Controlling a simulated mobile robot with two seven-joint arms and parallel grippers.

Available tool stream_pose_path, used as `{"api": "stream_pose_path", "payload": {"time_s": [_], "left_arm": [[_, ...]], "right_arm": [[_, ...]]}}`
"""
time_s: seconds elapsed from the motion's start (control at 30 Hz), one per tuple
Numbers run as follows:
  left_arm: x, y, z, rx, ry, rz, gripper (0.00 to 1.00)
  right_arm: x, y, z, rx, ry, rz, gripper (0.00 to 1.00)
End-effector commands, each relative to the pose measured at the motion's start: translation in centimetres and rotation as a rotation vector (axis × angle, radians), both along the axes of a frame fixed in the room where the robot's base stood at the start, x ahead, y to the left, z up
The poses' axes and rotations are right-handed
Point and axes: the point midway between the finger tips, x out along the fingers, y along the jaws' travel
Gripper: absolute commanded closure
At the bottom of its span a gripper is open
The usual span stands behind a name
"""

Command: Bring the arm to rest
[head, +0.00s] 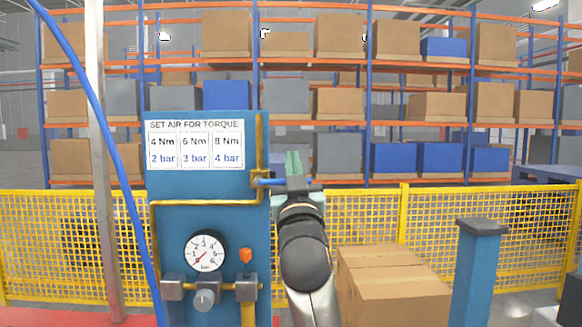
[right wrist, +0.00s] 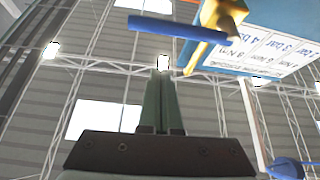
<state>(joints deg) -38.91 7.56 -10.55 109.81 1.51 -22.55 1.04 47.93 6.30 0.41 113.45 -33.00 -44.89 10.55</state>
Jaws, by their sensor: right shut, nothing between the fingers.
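My right arm rises in the head view just right of the blue panel (head: 210,187). Its gripper (head: 293,160) points up, with the two greenish fingers together and nothing between them. In the right wrist view the fingers (right wrist: 162,90) also stand side by side, shut and empty. A blue valve handle (right wrist: 178,27) on the yellow pipe shows beyond the fingertips there, apart from them in the picture. In the head view this handle (head: 266,183) is partly hidden by my gripper. My left gripper is out of view.
The panel carries a torque chart (head: 195,147), a gauge (head: 204,253) with its needle at the low end, and a grey knob (head: 204,299). Cardboard boxes (head: 390,290) and a blue post (head: 478,270) stand right of my arm. A yellow fence (head: 375,215) runs behind.

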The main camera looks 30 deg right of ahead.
Motion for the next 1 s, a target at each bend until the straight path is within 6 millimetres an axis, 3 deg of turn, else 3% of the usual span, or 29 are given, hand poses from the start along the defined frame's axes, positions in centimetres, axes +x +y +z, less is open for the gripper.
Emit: {"api": "stream_pose_path", "payload": {"time_s": [0.03, 0.33, 0.53, 0.77, 0.87, 0.97, 1.0], "left_arm": [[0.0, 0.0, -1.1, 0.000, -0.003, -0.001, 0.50], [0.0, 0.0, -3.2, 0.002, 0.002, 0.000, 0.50], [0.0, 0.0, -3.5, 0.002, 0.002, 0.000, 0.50], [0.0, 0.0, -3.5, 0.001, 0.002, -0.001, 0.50], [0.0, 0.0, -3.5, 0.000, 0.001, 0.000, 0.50], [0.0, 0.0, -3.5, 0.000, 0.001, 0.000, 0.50], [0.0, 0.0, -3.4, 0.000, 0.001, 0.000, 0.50]], "right_arm": [[-1.1, 0.9, -1.7, 0.000, -0.001, 0.006, 1.00], [-5.8, 3.7, -4.6, 0.001, -0.002, 0.005, 1.00], [-7.0, 4.4, -5.3, 0.000, -0.002, 0.003, 1.00], [-7.1, 4.5, -5.5, 0.001, 0.006, 0.004, 1.00], [-6.3, 4.6, -7.6, 0.008, 0.060, 0.018, 1.00], [-5.0, 4.9, -12.6, 0.030, 0.190, 0.050, 1.00], [-4.5, 5.2, -15.3, 0.042, 0.259, 0.069, 1.00]]}}
